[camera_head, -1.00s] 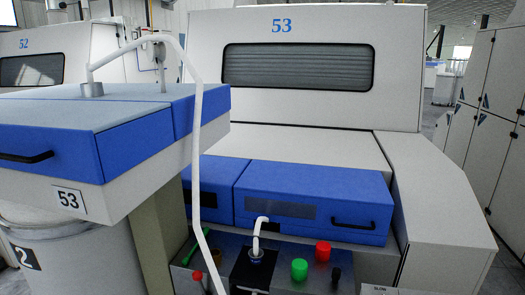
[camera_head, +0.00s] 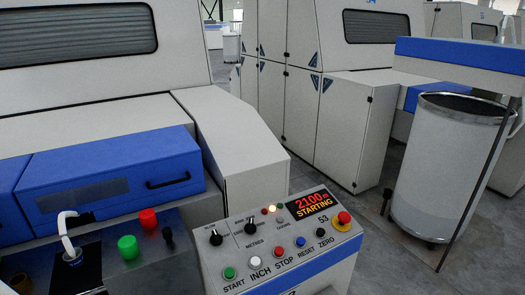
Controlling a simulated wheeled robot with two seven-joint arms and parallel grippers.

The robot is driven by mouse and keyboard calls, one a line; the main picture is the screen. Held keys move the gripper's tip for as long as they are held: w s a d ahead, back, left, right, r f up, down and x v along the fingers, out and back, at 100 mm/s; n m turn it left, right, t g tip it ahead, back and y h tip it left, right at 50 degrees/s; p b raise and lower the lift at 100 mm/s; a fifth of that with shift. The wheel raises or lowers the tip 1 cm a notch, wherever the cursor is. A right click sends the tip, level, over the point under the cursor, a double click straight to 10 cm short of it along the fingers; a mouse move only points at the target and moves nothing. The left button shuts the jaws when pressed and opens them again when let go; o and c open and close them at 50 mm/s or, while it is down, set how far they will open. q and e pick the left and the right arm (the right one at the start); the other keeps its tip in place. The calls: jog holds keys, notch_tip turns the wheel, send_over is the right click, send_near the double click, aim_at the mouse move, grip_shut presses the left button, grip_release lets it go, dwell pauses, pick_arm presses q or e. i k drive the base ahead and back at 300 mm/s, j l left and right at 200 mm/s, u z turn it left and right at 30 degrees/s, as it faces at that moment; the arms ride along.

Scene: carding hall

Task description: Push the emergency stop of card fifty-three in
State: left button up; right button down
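The control panel of card 53 (camera_head: 245,262) stands at the lower middle of the head view, its sloped face marked 53. The emergency stop (camera_head: 343,218), a red mushroom button on a yellow base, sits at the panel's right end. Whether it is in or out cannot be told. A row of buttons includes a green START (camera_head: 229,273), a white INCH, a red STOP (camera_head: 278,252), a blue RESET and a black ZERO. A small lamp is lit. Neither of my grippers is in view.
The card's body (camera_head: 235,150) with a blue cover (camera_head: 115,165) fills the left. A ledge with green (camera_head: 127,246) and red (camera_head: 148,219) knobs lies left of the panel. A large white can (camera_head: 447,165) stands at right. Grey floor (camera_head: 400,262) is clear right of the panel.

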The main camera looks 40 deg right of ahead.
aim_at(343, 218)
jog(key=z, duration=1.1)
